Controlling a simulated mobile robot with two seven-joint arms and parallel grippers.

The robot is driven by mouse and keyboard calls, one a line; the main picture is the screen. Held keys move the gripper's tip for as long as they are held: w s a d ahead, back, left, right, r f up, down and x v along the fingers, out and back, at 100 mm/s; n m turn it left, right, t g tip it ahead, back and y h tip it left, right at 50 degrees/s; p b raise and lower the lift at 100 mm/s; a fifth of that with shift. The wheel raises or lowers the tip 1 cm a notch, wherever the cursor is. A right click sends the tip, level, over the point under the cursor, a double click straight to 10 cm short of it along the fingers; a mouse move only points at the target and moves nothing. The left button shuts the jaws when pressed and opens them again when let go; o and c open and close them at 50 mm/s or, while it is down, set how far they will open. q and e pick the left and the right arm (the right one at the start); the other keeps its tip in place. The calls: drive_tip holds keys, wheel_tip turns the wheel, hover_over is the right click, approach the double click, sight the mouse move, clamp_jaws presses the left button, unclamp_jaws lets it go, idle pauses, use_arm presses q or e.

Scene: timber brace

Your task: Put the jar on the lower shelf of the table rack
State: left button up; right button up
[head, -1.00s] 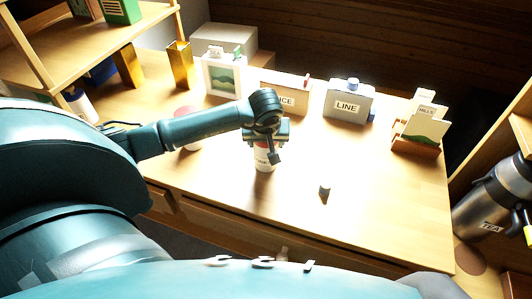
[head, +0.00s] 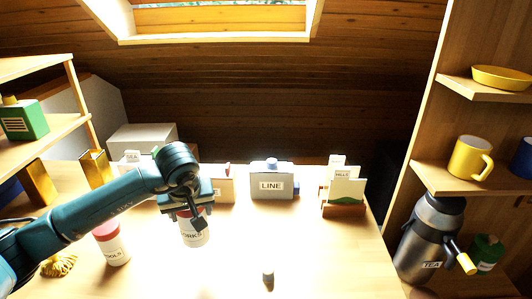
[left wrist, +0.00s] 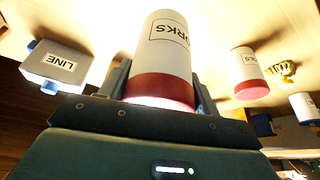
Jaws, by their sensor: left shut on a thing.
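A white jar with a red lid and a label ending in "ORKS" (head: 195,232) is in my left gripper (head: 190,208), upright over the front part of the table. The jaws are shut around its top, near the red lid; the left wrist view shows the jar (left wrist: 163,50) between the fingers. I cannot tell whether its base touches the table. The table rack is at the left edge, with a lower shelf (head: 66,128) below an upper one (head: 30,66); only part of it shows. My right gripper is out of view.
A similar red-lidded jar (head: 112,246) labelled "TOOLS" stands left of the held jar. A green box (head: 22,120) is on the rack's lower shelf. A small dark object (head: 268,278) lies in front.

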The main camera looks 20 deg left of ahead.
use_arm(q)
drive_tip(key=shift+s+d+r, duration=0.2)
drive_tip(key=shift+s+d, duration=0.05)
drive_tip(key=shift+d, duration=0.2)
drive_tip(key=s+d+r+m+h+p, duration=0.2)
drive_tip(key=s+d+m, duration=0.4)
drive_tip(key=s+d, duration=0.3)
drive_tip(key=shift+s+d+r+p, duration=0.3)
drive_tip(key=shift+d+r+p, duration=0.25)
drive_tip(key=shift+r, duration=0.25)
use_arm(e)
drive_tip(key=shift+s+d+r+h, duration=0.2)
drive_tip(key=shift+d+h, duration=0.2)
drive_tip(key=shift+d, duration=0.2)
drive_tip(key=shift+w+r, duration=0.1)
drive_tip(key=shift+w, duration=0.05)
use_arm(q)
drive_tip(key=shift+w+f, duration=0.1)
